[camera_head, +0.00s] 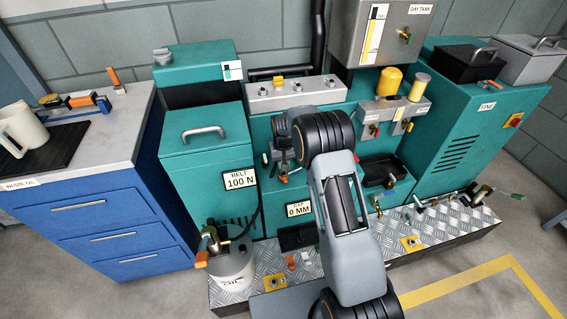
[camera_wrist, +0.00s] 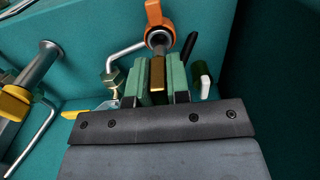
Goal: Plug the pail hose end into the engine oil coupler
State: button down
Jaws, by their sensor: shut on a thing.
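My gripper (camera_wrist: 157,82) has its green pads closed on a brass-coloured piece (camera_wrist: 157,74). A grey cylinder and an orange ringed part (camera_wrist: 158,24) stand in line beyond it; whether they touch it I cannot tell. In the head view my gripper (camera_head: 278,158) is at the front of the teal engine, partly hidden by my arm. The white pail (camera_head: 232,268) stands on the left end of the tread plate, and a dark hose (camera_head: 257,213) runs near it. Neither view makes clear whether the brass piece is the hose end. I cannot pick out the oil coupler for sure.
In the wrist view, a hex fitting with a bent rod (camera_wrist: 114,82) stands close left of the pads. A yellow-ended metal part (camera_wrist: 30,85) is farther left. A blue drawer cabinet (camera_head: 100,235) stands left, a teal cabinet (camera_head: 465,115) right. Floor is free at front right.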

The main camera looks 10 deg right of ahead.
jog(key=shift+f+b, duration=1.05)
jog(key=shift+f, duration=0.65)
jog(key=c, duration=1)
grip_release()
jog(key=shift+r, duration=0.1)
jog(key=shift+r, duration=0.1)
notch_tip(320, 180, up, 14)
jog(key=shift+f+p, duration=0.2)
jog(key=shift+p, duration=0.85)
